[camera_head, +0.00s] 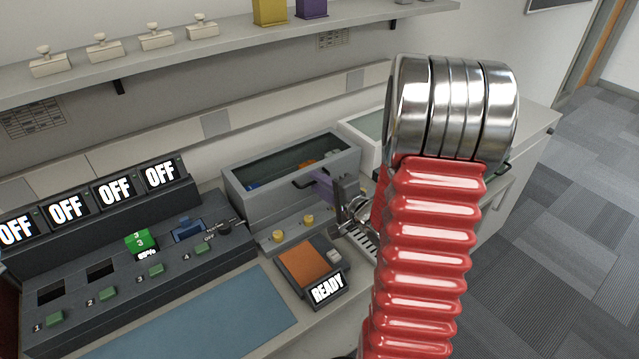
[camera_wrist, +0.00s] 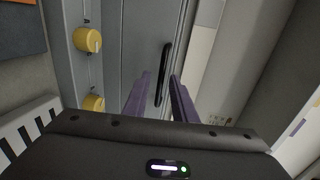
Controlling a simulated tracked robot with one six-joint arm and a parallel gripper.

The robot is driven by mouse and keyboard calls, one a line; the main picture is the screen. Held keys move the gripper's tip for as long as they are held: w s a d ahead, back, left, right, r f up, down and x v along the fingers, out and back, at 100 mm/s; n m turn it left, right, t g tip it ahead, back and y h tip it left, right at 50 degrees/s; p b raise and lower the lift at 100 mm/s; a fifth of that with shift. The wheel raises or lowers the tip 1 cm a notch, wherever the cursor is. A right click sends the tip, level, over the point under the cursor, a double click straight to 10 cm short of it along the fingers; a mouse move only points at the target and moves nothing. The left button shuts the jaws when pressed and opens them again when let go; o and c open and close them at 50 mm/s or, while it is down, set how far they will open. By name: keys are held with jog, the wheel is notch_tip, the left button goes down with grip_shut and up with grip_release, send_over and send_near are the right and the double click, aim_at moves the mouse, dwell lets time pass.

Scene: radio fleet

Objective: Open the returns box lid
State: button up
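A grey box (camera_head: 264,203) with a dark, window-like top stands at the back of the counter; no label on it is readable. Its top looks flat and closed. A black handle (camera_head: 302,184) sits at its front edge; in the wrist view the handle (camera_wrist: 162,75) runs upright against a grey panel. My gripper (camera_head: 323,187) is at the handle's right end. In the wrist view its two purple fingers (camera_wrist: 160,98) are apart, with the handle appearing between them. I cannot tell whether they touch it. Orange and blue items show inside the box.
Yellow knobs (camera_head: 279,235) stand in front of the box. An orange-topped READY unit (camera_head: 309,268) and a console (camera_head: 120,260) with OFF screens are nearby. A pale glass-topped box (camera_head: 366,128) stands behind right. A shelf (camera_head: 200,50) runs above.

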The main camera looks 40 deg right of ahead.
grip_shut()
jog(key=shift+s+f, duration=0.1)
jog(key=shift+f, duration=0.05)
dwell(0.9)
jog(key=shift+d, duration=0.1)
